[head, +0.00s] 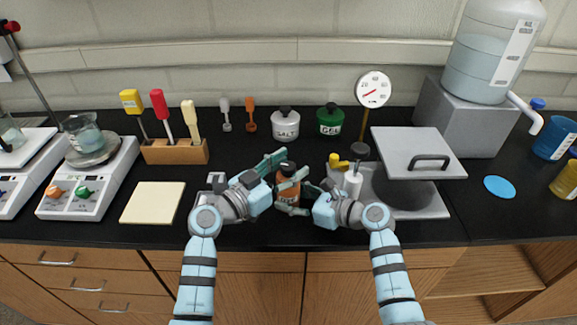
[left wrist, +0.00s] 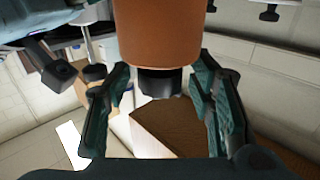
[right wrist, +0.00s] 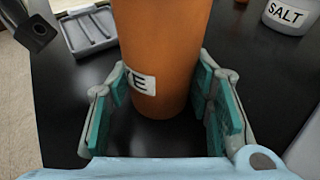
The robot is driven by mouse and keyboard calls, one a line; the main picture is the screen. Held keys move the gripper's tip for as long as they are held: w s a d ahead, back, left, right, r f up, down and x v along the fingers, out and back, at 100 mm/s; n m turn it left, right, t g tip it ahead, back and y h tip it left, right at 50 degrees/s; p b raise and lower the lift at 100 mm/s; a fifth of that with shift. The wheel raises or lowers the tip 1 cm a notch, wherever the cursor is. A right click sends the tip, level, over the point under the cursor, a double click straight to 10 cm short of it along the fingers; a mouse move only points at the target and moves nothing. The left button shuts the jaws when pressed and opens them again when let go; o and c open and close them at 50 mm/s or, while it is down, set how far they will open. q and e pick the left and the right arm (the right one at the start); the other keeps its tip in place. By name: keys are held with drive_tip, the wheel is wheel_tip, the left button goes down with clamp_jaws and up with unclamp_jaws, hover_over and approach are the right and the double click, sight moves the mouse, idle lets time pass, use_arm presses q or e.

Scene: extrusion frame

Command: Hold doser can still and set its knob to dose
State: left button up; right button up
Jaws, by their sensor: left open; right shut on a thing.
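The doser can (head: 287,194) is an orange-brown can with a dark knob on top, standing on the black bench in the middle of the head view. My right gripper (head: 297,199) is shut on its body from the right. In the right wrist view the can (right wrist: 160,50) sits between both fingers, with a white label partly showing a letter E. My left gripper (head: 281,171) is open at the can's top. In the left wrist view the dark knob (left wrist: 158,82) lies between the spread fingers, with a gap on each side, and the can's body (left wrist: 160,35) above it.
A white SALT jar (head: 285,124) and green GEL jar (head: 329,120) stand behind. A cream pad (head: 153,202) and a wooden tool block (head: 175,152) are left.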

use_arm(q)
drive_tip(key=shift+c, duration=0.6)
clamp_jaws()
drive_tip(key=shift+m+g+h, duration=0.4)
drive_tip(key=shift+m+g, duration=0.1)
drive_tip(key=m+g+h, duration=0.1)
drive_tip(key=g, duration=0.1)
drive_tip(key=m+g+h, duration=0.1)
drive_tip(key=m+g, duration=0.1)
drive_tip(key=shift+f+m+g+h, duration=0.1)
drive_tip(key=shift+m+g+h, duration=0.2)
drive_tip(key=shift+g+h, duration=0.1)
drive_tip(key=shift+m+g+h, duration=0.4)
drive_tip(key=shift+m+g, duration=0.2)
drive_tip(key=shift+g, duration=0.6)
drive_tip(key=shift+o, duration=0.6)
unclamp_jaws()
